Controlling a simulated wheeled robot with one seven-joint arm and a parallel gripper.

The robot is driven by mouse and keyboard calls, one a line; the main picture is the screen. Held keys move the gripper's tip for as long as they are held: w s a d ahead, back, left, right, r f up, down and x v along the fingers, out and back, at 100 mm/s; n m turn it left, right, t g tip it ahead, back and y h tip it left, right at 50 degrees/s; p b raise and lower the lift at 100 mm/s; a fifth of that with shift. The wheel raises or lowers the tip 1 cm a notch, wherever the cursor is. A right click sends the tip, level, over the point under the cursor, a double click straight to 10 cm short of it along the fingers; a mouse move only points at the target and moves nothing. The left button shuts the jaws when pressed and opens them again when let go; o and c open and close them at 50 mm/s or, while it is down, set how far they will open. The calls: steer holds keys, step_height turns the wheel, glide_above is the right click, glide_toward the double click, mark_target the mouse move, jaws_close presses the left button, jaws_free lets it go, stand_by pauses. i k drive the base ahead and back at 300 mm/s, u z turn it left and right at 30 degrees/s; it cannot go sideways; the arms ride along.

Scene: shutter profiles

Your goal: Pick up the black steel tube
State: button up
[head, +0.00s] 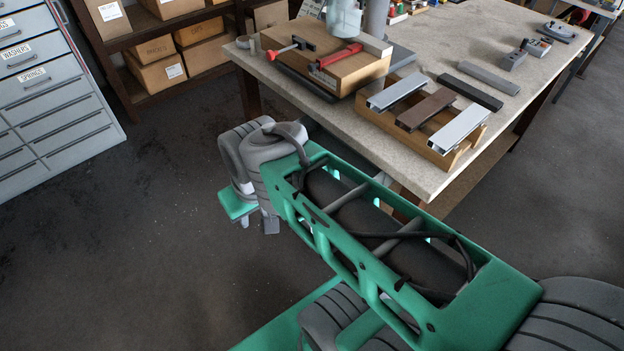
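A black bar (470,91), which looks like the black steel tube, lies flat on the workbench (530,92). It lies behind a wooden rack holding shutter profiles, with a grey bar (488,77) lying behind it. My gripper cannot be made out in the head view. My green arm reaches from the lower right to a grey joint in front of the bench, and its far end is hidden or not recognisable. No part of my arm touches the black bar.
The wooden rack (441,160) holds a silver profile (397,91), a brown profile (426,107) and another silver profile (459,128). Small grey blocks (537,47) sit at right. Drawers (60,125) and box shelves stand left.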

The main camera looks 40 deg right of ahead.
mark_target(486, 100)
steer(key=z, duration=1.05)
steer(key=i, duration=0.1)
steer(key=z, duration=3.1)
steer(key=i, duration=1.85)
